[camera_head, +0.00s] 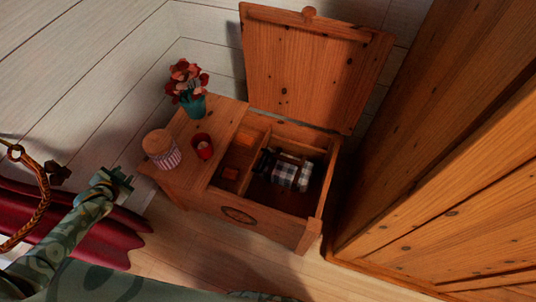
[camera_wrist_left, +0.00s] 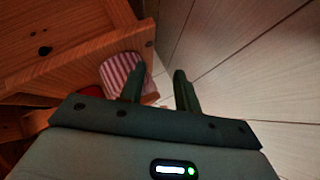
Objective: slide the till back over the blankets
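The wooden chest (camera_head: 250,222) stands with its lid (camera_head: 310,68) raised. The till (camera_head: 254,162), a shallow wooden tray, sits at the left of the chest's opening, with small orange items in it. Black-and-white checked blankets (camera_head: 285,175) lie uncovered in the right part of the chest. My left gripper (camera_head: 122,181) is left of the chest, apart from it and from the till. In the left wrist view its two fingers (camera_wrist_left: 159,88) are spread with nothing between them. My right gripper is not in view.
On the fixed left top stand a striped jar (camera_head: 163,156) with a wooden lid, a red cup (camera_head: 203,147) and a flower pot (camera_head: 192,104). A large wooden cabinet (camera_head: 450,150) stands close on the right. Red cloth (camera_head: 105,245) lies at lower left.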

